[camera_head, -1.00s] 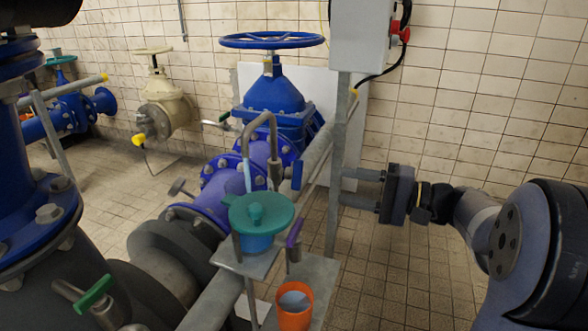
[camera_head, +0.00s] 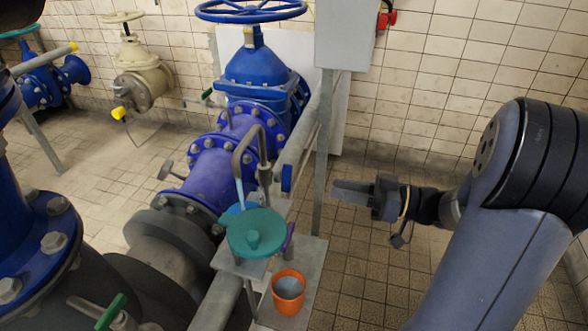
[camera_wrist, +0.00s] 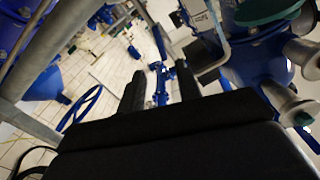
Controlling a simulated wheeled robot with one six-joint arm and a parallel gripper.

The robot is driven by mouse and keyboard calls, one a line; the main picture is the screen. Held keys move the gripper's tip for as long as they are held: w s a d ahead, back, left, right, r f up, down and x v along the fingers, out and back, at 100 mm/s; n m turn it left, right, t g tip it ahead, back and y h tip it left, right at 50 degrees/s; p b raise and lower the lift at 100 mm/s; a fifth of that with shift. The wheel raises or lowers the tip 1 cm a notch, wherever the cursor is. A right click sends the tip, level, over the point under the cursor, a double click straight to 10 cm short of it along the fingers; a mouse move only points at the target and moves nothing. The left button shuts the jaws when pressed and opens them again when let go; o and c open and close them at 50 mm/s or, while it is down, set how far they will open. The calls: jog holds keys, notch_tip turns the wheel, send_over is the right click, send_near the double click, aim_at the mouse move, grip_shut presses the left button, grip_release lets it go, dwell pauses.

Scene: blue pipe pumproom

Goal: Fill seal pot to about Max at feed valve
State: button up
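A teal round top with a knob (camera_head: 256,233) stands on a small grey shelf at the lower middle of the head view. It hides most of what is under it, and I see no level or Max mark. A pale blue stream (camera_head: 240,194) runs from the bent grey spout (camera_head: 250,140) down behind the teal top. A purple lever (camera_head: 289,238) stands just right of the teal top. I cannot tell which lever is the feed valve. My gripper (camera_head: 337,190) is empty, right of these and apart from them. Its fingers stand apart in the wrist view (camera_wrist: 160,82).
An orange cup (camera_head: 288,292) with greyish contents stands low on the grey plate. A grey post (camera_head: 323,150) rises between my gripper and the spout, under a grey box (camera_head: 343,38). Blue pipework and flanges fill the left. Tiled floor is open at the right.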

aim_at(283, 178)
jog(key=x, duration=1)
jog(key=shift+a+p, duration=0.3)
jog(key=shift+p, duration=0.05)
jog(key=shift+w+f, duration=0.1)
grip_shut()
